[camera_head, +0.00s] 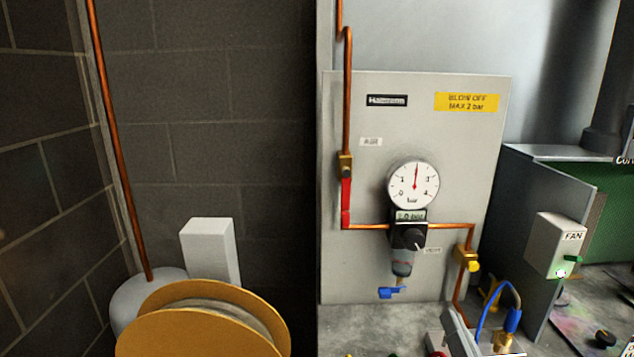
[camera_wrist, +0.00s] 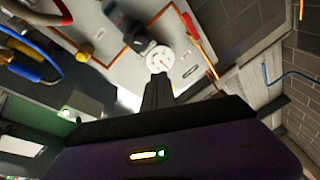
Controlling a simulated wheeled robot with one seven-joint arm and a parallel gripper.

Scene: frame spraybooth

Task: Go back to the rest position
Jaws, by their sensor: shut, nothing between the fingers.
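My gripper (camera_wrist: 158,80) shows in the wrist view as dark fingers closed together, with nothing between them. Its fingertips appear in front of the panel, just below the white gauge in the picture; the distance to the panel is hard to tell. In the head view I cannot clearly make out my gripper. The round pressure gauge (camera_head: 413,185) has a red needle pointing nearly straight up. It also shows in the wrist view (camera_wrist: 160,58). The regulator with a black knob (camera_head: 408,236) sits below the gauge, and its small display is only partly legible.
The grey panel (camera_head: 354,270) carries copper pipe, a red lever (camera_head: 346,200) lying along the pipe and a yellow-handled valve (camera_head: 467,258). A blue hose (camera_head: 487,308) stands at lower right, near the FAN box (camera_head: 556,246) with a green light. A yellow reel (camera_head: 175,330) is at lower left.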

